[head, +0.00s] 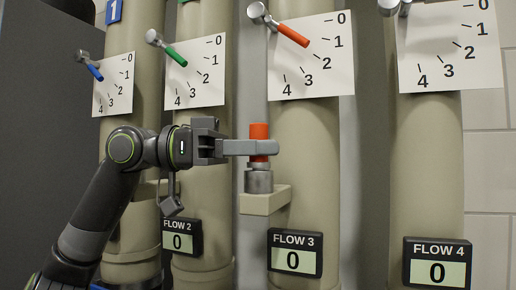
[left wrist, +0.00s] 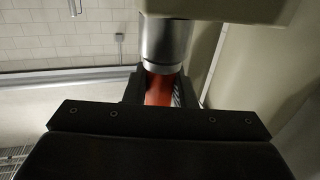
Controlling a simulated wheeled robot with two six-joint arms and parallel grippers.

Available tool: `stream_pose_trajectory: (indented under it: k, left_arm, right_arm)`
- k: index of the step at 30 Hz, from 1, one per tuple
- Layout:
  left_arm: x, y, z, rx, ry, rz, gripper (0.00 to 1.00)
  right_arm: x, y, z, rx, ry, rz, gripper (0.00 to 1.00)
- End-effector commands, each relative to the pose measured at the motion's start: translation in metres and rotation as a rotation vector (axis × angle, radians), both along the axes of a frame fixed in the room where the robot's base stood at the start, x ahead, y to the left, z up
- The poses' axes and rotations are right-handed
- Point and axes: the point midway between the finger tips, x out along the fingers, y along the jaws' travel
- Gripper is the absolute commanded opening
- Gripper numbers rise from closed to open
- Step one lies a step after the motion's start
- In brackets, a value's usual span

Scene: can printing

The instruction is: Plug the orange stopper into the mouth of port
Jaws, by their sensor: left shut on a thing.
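The orange stopper (head: 259,131) is upright between the fingers of my left gripper (head: 262,147), which is shut on it. Its orange top sticks out above the fingers. Directly below is the metal port (head: 259,182), a short grey cylinder on a beige ledge (head: 262,205) of the third pipe. In the left wrist view the stopper (left wrist: 158,90) lines up with the metal cylinder of the port (left wrist: 165,40), with no clear gap. I cannot tell how deep it sits in the mouth, as the fingers hide part of it. My right gripper is not in view.
Several beige pipes carry dial plates with coloured levers: blue (head: 95,71), green (head: 176,56) and orange (head: 293,35). Flow displays, such as FLOW 3 (head: 295,253) and FLOW 4 (head: 437,262), read 0. The third pipe stands close right of the fingertips.

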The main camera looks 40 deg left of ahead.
Motion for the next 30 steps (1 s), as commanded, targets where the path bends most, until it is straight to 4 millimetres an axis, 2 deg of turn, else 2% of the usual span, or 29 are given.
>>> stream_pose_trajectory:
  k: [4,5,10,20,23,30]
  left_arm:
    - [0.000,0.000,-0.005,0.000,0.000,0.000,0.01]
    - [0.000,0.000,-0.004,0.000,0.000,0.000,0.26]
    - [0.000,0.000,-0.003,0.000,0.000,0.000,0.48]
    - [-0.001,0.002,-0.004,0.000,0.000,0.001,0.49]
    - [-0.004,0.009,-0.007,0.001,0.000,0.004,0.49]
    - [-0.020,0.038,-0.008,-0.001,0.000,0.004,0.49]
  right_arm:
    - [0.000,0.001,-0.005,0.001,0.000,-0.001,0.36]
    - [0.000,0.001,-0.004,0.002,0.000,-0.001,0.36]
    - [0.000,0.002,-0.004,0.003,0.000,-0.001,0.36]
    - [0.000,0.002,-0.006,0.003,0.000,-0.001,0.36]
    - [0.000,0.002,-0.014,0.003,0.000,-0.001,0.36]
    - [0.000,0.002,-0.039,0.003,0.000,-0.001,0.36]
